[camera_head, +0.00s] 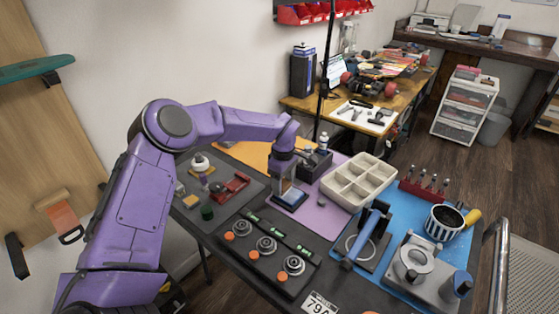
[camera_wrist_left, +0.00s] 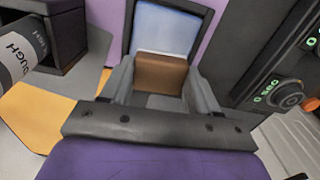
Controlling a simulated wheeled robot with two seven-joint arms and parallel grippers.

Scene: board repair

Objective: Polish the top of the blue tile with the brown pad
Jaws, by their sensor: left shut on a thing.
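The blue tile (camera_wrist_left: 172,27) lies flat in a dark frame on the purple mat; it also shows in the head view (camera_head: 292,196), partly behind my gripper. My left gripper (camera_head: 282,187) points down over the tile. In the left wrist view its fingers are shut on the brown pad (camera_wrist_left: 160,73). The pad is at the near end of the tile, low over it or on it; I cannot tell whether they touch. My right gripper is in neither view.
A beige compartment tray (camera_head: 357,183) stands right of the tile. A black box (camera_head: 317,164) stands behind it. A dark panel with dials (camera_head: 266,246) lies in front. A blue clamp-like tool (camera_head: 368,232) and a striped mug (camera_head: 443,224) are at the right.

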